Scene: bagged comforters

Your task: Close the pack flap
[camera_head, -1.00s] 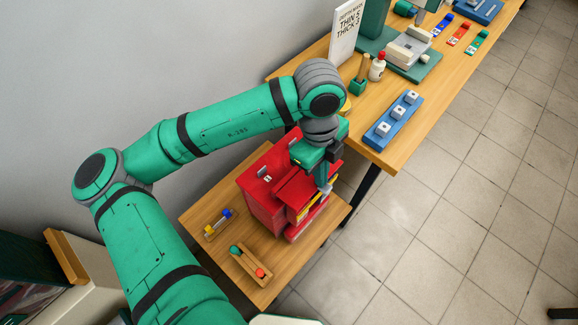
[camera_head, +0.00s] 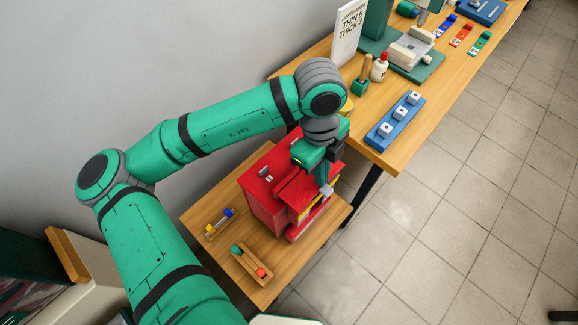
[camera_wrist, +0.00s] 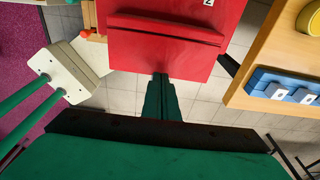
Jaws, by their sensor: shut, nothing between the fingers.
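A red box-like unit (camera_head: 262,195) stands on the low wooden table. Its top carries a raised red panel (camera_head: 297,186), which may be the flap; I cannot tell whether it is open or closed. Yellow parts show on its front side, partly hidden by my gripper (camera_head: 326,190). My gripper is shut and empty, pointing down at the unit's front edge. In the wrist view the red top (camera_wrist: 180,50) with a ridge across it lies beyond my shut fingertips (camera_wrist: 160,78). The fingertips appear at its front edge; I cannot tell if they touch.
The low table (camera_head: 200,190) also holds two small wooden racks with coloured knobs (camera_head: 219,225) (camera_head: 250,263). A higher wooden bench (camera_head: 380,155) stands to the right, with a blue block (camera_head: 394,120) near its edge. Tiled floor is free at right.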

